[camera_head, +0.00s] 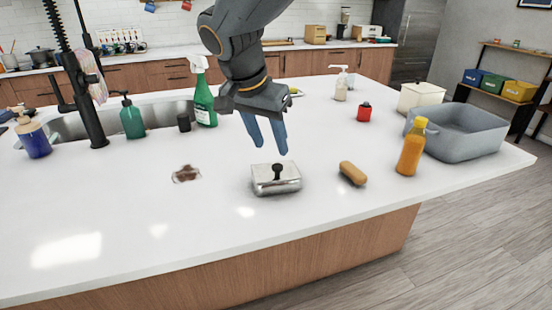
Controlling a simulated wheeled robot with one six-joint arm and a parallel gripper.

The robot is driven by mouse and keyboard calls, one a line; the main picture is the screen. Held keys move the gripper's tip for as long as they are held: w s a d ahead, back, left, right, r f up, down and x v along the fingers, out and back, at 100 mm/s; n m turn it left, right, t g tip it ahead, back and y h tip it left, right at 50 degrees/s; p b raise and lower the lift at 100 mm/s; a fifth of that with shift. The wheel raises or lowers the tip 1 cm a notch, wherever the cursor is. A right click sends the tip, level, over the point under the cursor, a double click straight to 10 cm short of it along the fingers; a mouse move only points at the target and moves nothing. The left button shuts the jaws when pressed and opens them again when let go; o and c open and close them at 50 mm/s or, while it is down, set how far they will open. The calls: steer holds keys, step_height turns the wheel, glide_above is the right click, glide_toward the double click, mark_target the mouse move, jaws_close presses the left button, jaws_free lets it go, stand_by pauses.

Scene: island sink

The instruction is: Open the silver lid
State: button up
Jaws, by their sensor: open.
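A small silver rectangular box (275,187) stands on the white island top, near its front edge. My gripper (269,150) points down just above and behind the lid. Its two blue fingers are spread apart with nothing between them. The fingertips appear a little above the knob and not touching it.
A grey basin (462,145) is farther right. A green spray bottle (204,105) stands behind. The front left counter is clear.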

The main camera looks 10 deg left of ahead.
mark_target(277, 166)
steer(key=shift+p+x, duration=0.65)
steer(key=shift+x, duration=3.2)
jaws_close()
